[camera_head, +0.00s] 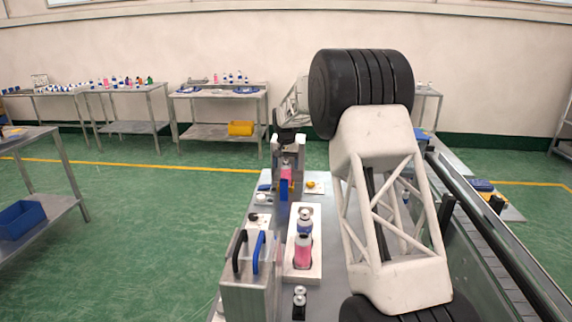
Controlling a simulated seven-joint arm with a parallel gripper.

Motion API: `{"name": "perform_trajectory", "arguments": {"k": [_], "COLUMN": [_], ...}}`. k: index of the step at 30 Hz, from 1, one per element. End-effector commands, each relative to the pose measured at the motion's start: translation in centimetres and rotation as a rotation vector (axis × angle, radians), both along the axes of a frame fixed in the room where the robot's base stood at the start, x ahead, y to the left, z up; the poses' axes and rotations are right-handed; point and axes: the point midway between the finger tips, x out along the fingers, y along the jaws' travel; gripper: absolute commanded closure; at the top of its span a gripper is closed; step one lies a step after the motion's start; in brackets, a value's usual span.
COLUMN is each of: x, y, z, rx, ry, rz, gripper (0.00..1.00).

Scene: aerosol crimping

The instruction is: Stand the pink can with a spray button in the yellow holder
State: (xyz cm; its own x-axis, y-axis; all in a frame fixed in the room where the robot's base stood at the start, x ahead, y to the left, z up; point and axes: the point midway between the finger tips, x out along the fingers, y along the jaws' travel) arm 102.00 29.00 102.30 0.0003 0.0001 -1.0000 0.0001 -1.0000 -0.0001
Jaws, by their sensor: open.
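A pink can (286,172) stands upright at the far end of my bench, partly behind a blue part. Another pink can (303,252) stands upright in a white tray nearer to me; its top is pale, and I cannot tell whether either can has a spray button. A small yellow piece (311,184) sits on a white plate right of the far pink can; it may be the yellow holder, but it is too small to be sure. My gripper (288,150) is open at the far end of the bench, around or just above the far pink can; the exact contact is unclear.
The white tray (291,274) also holds a blue-and-white can (305,222). A metal box with black and blue handles (250,280) stands left of it. My arm covers the bench's right side. A conveyor (490,250) runs along the right. Side tables stand at the back wall.

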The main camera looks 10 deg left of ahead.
Motion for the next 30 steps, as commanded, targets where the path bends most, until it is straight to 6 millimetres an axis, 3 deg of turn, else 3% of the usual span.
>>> {"name": "perform_trajectory", "arguments": {"k": [11,30], "x": [0.0,0.0], "y": [0.0,0.0], "z": [1.5,10.5], "rx": [0.0,0.0], "ry": [-0.001,-0.001], "rz": [0.0,0.0], "gripper": [0.27,0.27]}}
